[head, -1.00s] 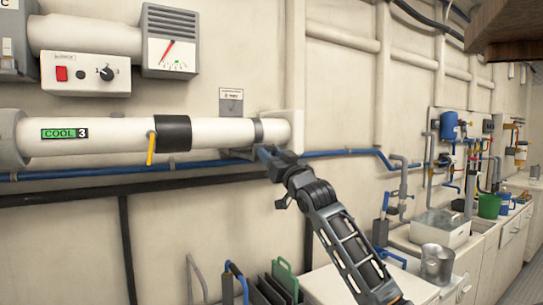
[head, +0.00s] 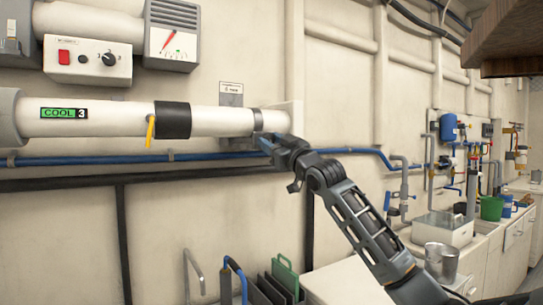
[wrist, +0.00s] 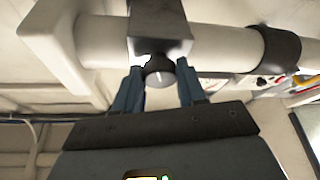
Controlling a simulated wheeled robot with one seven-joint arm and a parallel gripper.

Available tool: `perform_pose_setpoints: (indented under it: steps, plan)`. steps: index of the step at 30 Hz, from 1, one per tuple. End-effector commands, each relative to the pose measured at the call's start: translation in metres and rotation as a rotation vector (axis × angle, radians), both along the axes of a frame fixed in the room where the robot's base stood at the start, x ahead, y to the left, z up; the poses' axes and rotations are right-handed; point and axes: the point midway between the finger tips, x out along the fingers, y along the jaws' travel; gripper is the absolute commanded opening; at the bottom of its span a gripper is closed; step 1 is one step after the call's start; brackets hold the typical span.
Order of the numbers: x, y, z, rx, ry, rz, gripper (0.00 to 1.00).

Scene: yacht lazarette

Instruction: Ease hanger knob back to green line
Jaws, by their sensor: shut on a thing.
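The hanger knob (wrist: 159,72) is a dark round knob with a white mark on its face, under the dark block of the hanger (wrist: 158,27) on the white pipe. In the head view the hanger (head: 257,120) is a grey band near the pipe's right end, and my gripper hides the knob. My gripper (head: 264,143) is just below the pipe, with its blue fingers on both sides of the knob and shut on it. I cannot make out a green line at the knob in either view.
The white pipe (head: 90,128) carries a black sleeve and a yellow lever (head: 150,131). A gauge (head: 172,38) with a red needle and a switch box (head: 87,62) are above. A blue pipe (head: 100,159) runs close below. A metal pot (head: 440,261) stands at lower right.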

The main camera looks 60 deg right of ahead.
Motion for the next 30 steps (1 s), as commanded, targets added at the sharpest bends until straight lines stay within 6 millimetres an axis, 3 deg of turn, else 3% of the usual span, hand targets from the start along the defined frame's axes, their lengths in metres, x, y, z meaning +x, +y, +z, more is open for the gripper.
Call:
perform_pose_setpoints:
  steps: [14,15,22,30]
  plan:
    - [0.0000,0.0002,0.0006,-0.044,0.027,0.000,0.10]
    - [0.0000,0.0002,0.0006,-0.043,0.027,0.000,0.41]
    - [0.0000,0.0001,0.0004,-0.043,0.027,0.000,0.63]
    - [-0.0010,0.0003,-0.0005,-0.042,0.027,0.000,0.65]
